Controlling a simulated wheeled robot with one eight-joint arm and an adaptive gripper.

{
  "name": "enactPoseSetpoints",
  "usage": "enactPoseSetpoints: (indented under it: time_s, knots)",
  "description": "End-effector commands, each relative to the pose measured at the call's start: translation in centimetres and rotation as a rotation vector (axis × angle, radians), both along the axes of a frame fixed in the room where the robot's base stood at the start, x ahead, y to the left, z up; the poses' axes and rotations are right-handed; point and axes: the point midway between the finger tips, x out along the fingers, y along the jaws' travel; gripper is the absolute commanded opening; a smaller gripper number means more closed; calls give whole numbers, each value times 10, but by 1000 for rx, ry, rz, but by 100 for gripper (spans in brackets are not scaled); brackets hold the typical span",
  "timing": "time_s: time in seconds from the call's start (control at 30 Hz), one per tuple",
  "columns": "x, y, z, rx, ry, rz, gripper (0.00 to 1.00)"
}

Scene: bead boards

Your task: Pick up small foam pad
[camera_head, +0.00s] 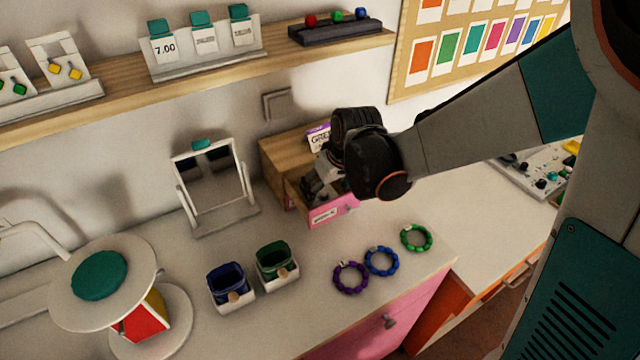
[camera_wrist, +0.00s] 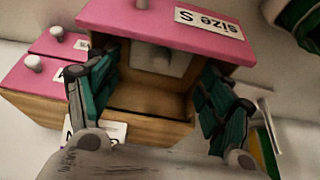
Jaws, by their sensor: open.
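A small pale grey block (camera_wrist: 160,60), which looks like the small foam pad, lies inside an open wooden drawer with a pink front (camera_wrist: 165,22) labelled "size S". In the head view the pulled-out drawer's pink front (camera_head: 333,212) shows, but the pad is hidden by my arm. My gripper (camera_wrist: 157,68) is open and empty, its teal-padded fingers on either side of the drawer opening with the pad between them in the picture. I cannot tell how far the fingertips are above the pad. My gripper (camera_head: 316,185) also shows over the drawer in the head view.
Two closed pink drawers (camera_wrist: 35,82) adjoin the open one. A mirror (camera_head: 212,180) stands left of the wooden drawer cabinet (camera_head: 283,160). Blue (camera_head: 229,285) and green (camera_head: 276,265) containers and several beaded bracelets (camera_head: 381,262) lie in front. A shelf (camera_head: 190,75) runs along the wall.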

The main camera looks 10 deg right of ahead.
Motion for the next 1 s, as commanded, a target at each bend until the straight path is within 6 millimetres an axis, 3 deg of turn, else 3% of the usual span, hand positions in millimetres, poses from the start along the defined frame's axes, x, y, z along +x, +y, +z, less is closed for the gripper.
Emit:
enactPoseSetpoints:
  time_s: [0.1, 0.3, 0.53, 0.63, 1.0]
  knots:
    - [9, 3, -20, 0, 0, 0, 73]
    - [14, 6, -34, 0, 0, 0, 73]
    - [14, 6, -34, 0, 0, 0, 73]
    - [14, 6, -34, 0, 0, 0, 56]
    - [14, 6, -33, 0, 0, 0, 56]
